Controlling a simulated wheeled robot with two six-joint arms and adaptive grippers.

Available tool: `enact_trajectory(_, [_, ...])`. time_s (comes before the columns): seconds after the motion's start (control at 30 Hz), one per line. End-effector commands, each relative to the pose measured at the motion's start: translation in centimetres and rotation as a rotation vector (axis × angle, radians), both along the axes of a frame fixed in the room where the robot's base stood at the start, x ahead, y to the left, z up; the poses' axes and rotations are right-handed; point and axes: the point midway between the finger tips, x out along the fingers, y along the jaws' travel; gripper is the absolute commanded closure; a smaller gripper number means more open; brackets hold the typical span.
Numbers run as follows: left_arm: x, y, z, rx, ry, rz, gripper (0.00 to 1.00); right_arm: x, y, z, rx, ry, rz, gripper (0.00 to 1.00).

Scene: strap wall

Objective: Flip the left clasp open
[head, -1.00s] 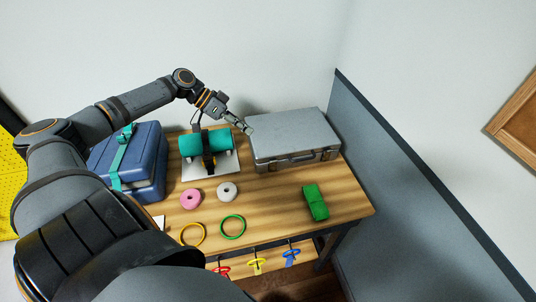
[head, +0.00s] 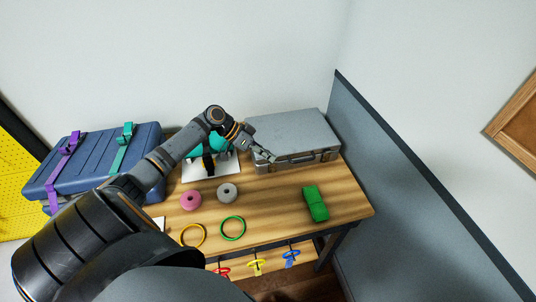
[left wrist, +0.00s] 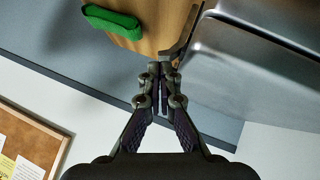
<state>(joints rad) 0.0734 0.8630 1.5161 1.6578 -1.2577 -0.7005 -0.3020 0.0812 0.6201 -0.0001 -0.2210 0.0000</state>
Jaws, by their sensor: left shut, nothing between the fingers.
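The grey metal case (head: 292,128) lies closed at the back right of the table, its front side toward me with a dark handle (head: 300,159). My left gripper (head: 272,158) is shut and empty at the case's front edge, left of the handle. It covers part of the front left, so the left clasp cannot be made out. In the left wrist view, the shut fingertips (left wrist: 160,70) point toward the handle (left wrist: 182,38) beside the case's grey side (left wrist: 250,65); whether they touch it I cannot tell. My right gripper is not in view.
A green block (head: 315,203) lies in front of the case. Pink (head: 190,201) and grey (head: 227,193) rings, and yellow (head: 193,235) and green (head: 232,228) hoops lie farther left. A blue case (head: 88,160) with straps stands left. A grey partition (head: 420,190) borders the right.

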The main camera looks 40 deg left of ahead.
Motion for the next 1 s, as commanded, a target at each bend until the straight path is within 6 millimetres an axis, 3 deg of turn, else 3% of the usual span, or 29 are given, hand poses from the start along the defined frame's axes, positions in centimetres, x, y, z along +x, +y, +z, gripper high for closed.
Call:
enact_trajectory(0.77, [-0.6,-0.6,0.0,0.075,-0.063,-0.001,1.0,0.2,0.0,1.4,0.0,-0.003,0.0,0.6])
enact_trajectory(1.0, [-1.1,-1.2,0.0,0.139,-0.116,-0.002,1.0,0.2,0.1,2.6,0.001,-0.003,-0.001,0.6])
